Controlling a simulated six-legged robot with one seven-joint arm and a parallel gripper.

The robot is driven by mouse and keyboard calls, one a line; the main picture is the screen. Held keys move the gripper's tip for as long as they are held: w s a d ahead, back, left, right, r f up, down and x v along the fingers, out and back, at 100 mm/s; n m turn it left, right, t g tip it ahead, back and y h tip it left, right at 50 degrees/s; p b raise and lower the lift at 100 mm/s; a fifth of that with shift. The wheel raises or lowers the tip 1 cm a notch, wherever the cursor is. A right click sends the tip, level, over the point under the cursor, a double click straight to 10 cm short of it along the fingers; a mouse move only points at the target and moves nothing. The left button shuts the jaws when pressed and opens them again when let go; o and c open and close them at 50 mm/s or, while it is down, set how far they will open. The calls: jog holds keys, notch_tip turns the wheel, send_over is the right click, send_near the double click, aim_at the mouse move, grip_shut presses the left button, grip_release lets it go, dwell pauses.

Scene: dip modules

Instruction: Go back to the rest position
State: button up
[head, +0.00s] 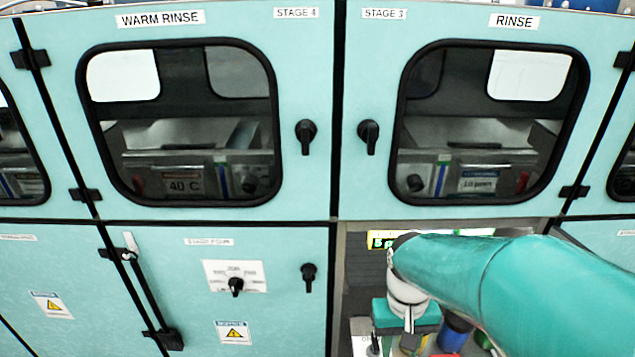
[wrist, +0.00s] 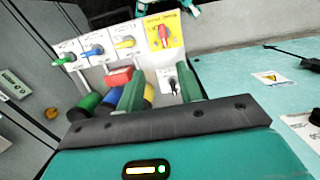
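My gripper (wrist: 160,88) shows in the wrist view with its two green fingers apart and no object visibly held between them. Beyond the fingers is a pale valve panel with a green handle (wrist: 66,60), a blue handle (wrist: 93,51), a yellow handle (wrist: 125,42) and a red handle (wrist: 164,35) on a yellow plate. A small black handle (wrist: 173,86) on a white plate appears between the fingers; I cannot tell how near it is. In the head view my teal arm reaches from the right down to the open lower bay (head: 353,275); the fingertips are not clear there.
Teal cabinets fill the head view, with a warm rinse door (head: 240,100) and a rinse door (head: 380,90), both shut. A lower left door (head: 190,300) is shut. In the wrist view, coloured cylinders, including a blue one (wrist: 113,97), stand near the fingers.

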jog(key=s+r+t, duration=0.2)
jog(key=r+t, duration=0.1)
jog(key=r, duration=0.3)
jog(key=s+r+t, duration=0.3)
jog(key=r+t, duration=0.1)
jog(key=r, duration=0.3)
jog(key=shift+s+r, duration=0.25)
jog(key=shift+s, duration=0.05)
